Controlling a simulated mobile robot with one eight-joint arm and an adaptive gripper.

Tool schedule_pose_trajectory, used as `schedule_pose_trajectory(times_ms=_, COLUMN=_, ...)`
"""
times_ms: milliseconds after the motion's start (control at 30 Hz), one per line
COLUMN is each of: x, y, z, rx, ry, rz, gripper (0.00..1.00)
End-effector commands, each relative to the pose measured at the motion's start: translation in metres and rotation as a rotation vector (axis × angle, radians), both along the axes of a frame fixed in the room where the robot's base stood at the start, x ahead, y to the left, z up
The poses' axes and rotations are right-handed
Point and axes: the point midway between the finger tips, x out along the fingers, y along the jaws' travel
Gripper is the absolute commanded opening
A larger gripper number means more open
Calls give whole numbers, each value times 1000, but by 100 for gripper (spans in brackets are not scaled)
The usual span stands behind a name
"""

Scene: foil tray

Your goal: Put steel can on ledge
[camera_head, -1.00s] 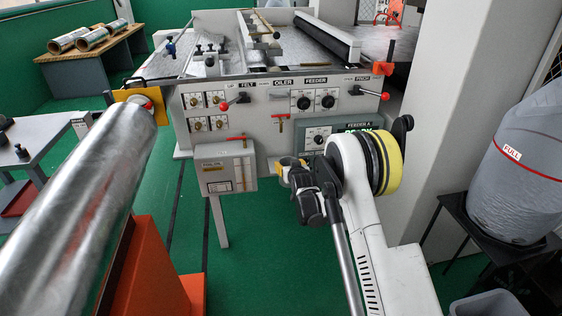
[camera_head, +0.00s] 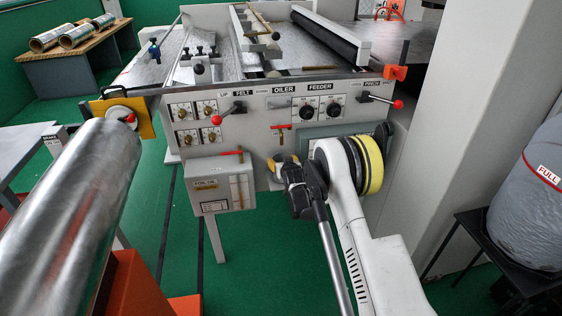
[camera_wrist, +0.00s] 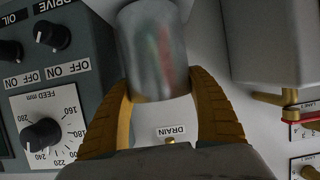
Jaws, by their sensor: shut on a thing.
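The steel can (camera_wrist: 152,50) is a shiny grey cylinder in the wrist view, with a blurred reddish streak on its side. My gripper (camera_wrist: 162,84) has its yellow fingers shut on the can's lower end, one on each side. In the head view my gripper (camera_head: 279,161) is in front of the grey machine's front panel (camera_head: 265,108), near the feeder box (camera_head: 316,140). The can is hard to make out there. The machine's top front edge (camera_head: 290,81) is a narrow strip above and behind my gripper; I cannot tell if this is the ledge.
A large metal roll (camera_head: 75,205) on an orange stand (camera_head: 150,285) fills the left foreground. A small box (camera_head: 222,185) juts from the panel. Red-knobbed levers (camera_head: 217,119) stick out. A white column (camera_head: 450,130) and grey bag (camera_head: 530,205) stand right.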

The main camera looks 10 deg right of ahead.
Motion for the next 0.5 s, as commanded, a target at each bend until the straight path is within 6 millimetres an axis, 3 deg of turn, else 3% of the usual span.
schedule_pose_trajectory(times_ms=367, x=-1, y=0, z=-7, rx=0, ry=0, rz=0, gripper=30)
schedule_pose_trajectory(times_ms=400, x=-1, y=0, z=-6, rx=0, ry=0, rz=0, gripper=75)
schedule_pose_trajectory(times_ms=500, x=-1, y=0, z=-6, rx=0, ry=0, rz=0, gripper=75)
